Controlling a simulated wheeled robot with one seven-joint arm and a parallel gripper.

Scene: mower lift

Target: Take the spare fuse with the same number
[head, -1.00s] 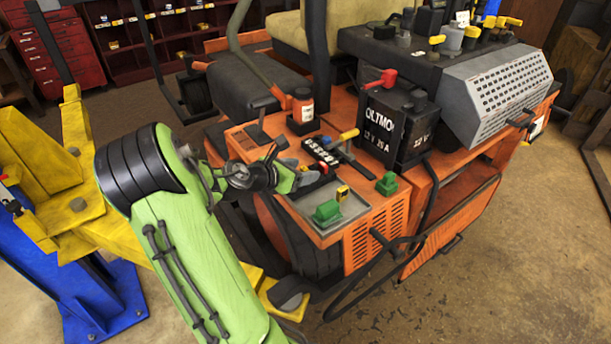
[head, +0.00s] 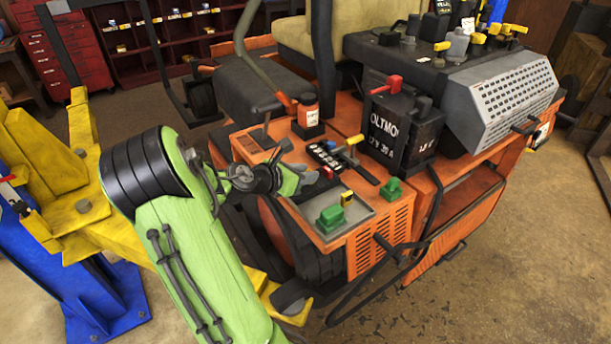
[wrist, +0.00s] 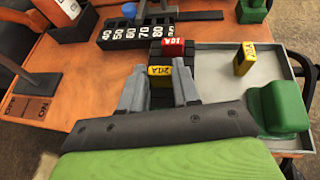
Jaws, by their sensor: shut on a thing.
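My gripper (wrist: 160,80) is shut on a yellow fuse (wrist: 160,71) whose top reads 20A. The fuse sits between the two grey fingertips; whether it is still seated in the black holder beneath is hidden. A red fuse (wrist: 173,46) marked 10A stands just behind it; it also shows in the head view (head: 326,172). Another yellow fuse (wrist: 246,58), apparently also marked 20A, stands in the grey tray (wrist: 210,56) to the right, clear of my gripper. It also shows in the head view (head: 346,198). In the head view my gripper (head: 301,181) hides the held fuse.
Two green blocks flank the tray fuse, one near (wrist: 278,108) and one far (wrist: 252,11). A black numbered strip (wrist: 140,30) lies behind the red fuse. A black battery (head: 398,130) and an orange bottle (head: 305,114) stand on the orange mower deck (head: 255,142).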

